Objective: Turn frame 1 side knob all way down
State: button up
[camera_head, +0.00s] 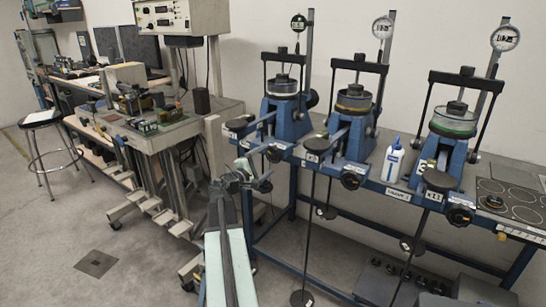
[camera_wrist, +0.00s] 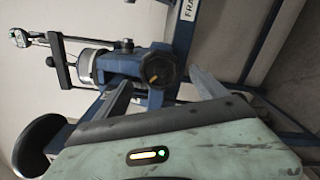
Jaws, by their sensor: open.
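Three blue lever frames stand in a row on the bench in the head view; the leftmost (camera_head: 286,115) is nearest my gripper, and its number is not readable. Its dark side knob (camera_head: 275,151) is on its front. In the wrist view a dark lobed knob (camera_wrist: 153,76) with a short yellow mark sits on a blue lever frame (camera_wrist: 112,66). My gripper (camera_head: 256,176) is open, just below and left of the leftmost knob. In the wrist view its two fingers (camera_wrist: 160,94) are spread either side of the knob, apparently without touching it.
The middle frame (camera_head: 350,130) and right frame (camera_head: 446,145) stand farther right, with a white bottle (camera_head: 393,160) between them. Hanging rods and weights (camera_head: 302,298) are below the bench. A cluttered worktable (camera_head: 160,140) stands left. The floor at the lower left is open.

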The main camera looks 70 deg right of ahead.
aim_at(272, 156)
jog(key=w+a+m, duration=0.1)
jog(key=a+m, duration=0.3)
jog(key=m, duration=0.4)
jog(key=x, duration=0.9)
jog(key=shift+d, duration=0.5)
jog(key=shift+c, duration=1)
jog(key=shift+s, duration=0.1)
grip_shut()
